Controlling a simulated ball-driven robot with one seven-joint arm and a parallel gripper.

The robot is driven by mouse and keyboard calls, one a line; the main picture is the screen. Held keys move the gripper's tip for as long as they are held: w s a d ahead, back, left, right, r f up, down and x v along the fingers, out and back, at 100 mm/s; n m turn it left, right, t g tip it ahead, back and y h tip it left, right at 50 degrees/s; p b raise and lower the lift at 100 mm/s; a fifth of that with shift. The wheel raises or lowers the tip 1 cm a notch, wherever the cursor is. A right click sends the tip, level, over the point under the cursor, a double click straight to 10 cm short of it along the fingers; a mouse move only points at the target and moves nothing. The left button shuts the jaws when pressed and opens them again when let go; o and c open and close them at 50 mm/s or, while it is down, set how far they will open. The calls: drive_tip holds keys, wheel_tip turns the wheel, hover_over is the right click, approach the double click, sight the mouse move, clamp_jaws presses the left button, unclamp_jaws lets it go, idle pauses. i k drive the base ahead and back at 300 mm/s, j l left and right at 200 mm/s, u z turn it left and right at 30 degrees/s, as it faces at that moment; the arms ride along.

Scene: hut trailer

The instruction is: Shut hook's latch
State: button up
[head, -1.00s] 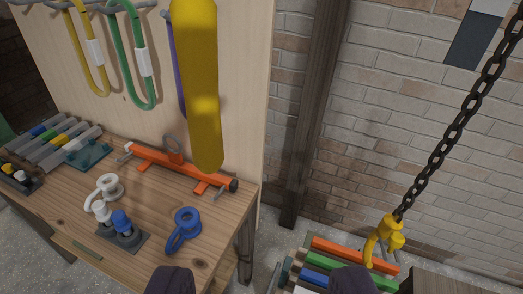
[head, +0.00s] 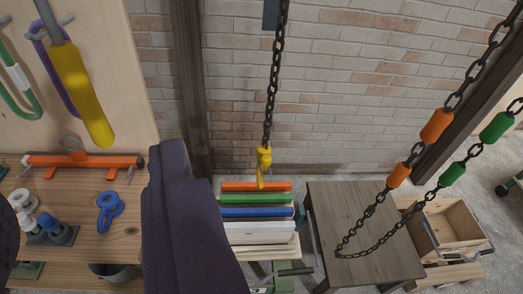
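A yellow hook (head: 264,162) hangs from a dark vertical chain (head: 275,75) near the middle of the head view. It is in front of the brick wall and above a rack of coloured bars. The hook is small here, and I cannot tell how its latch sits. My gripper (head: 88,178) shows as one large dark finger left of centre and a part of another at the left edge. The fingers are wide apart with nothing held between them. The hook is to the right of both fingers and apart from them.
A wooden bench (head: 85,195) at left holds an orange bar tool (head: 85,160) and a blue ring fitting (head: 109,208). Another chain (head: 370,210) with coloured sleeves loops at right.

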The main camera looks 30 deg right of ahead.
sight(266, 159)
drive_tip(key=i+l, duration=0.2)
drive_tip(key=i, duration=0.15)
drive_tip(key=i+l, duration=0.15)
drive_tip(key=i, duration=0.25)
drive_tip(key=i+l, duration=0.2)
drive_tip(key=i, duration=0.15)
drive_tip(key=z, duration=0.05)
